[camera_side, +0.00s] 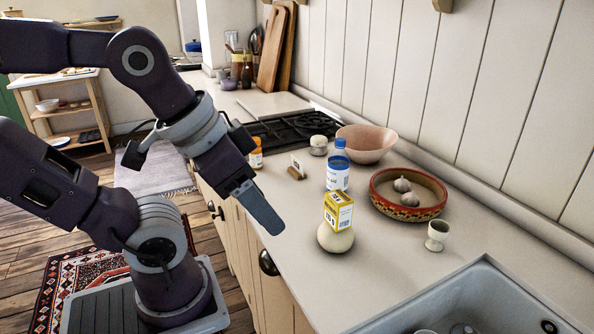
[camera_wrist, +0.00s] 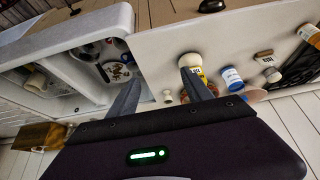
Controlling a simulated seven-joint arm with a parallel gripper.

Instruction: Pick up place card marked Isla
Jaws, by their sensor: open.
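A small white card in a brown wooden holder (camera_side: 295,172) stands on the counter, between the orange-labelled bottle and the blue-capped bottle. Its writing is too small to read, so I cannot confirm the name Isla. In the wrist view the card and holder (camera_wrist: 265,56) appear at the right, beyond the blue bottle. My gripper (camera_side: 262,214) hangs over the counter's front edge, nearer the sink than the card and well apart from it. In the wrist view its two fingers (camera_wrist: 160,78) are spread with nothing between them.
A blue-capped bottle (camera_side: 337,172), orange bottle (camera_side: 256,155), pink bowl (camera_side: 366,143), red-rimmed dish with garlic (camera_side: 408,213) and small cup (camera_side: 437,234) stand around. A sink (camera_side: 480,290) lies in front; a stove (camera_side: 285,130) behind.

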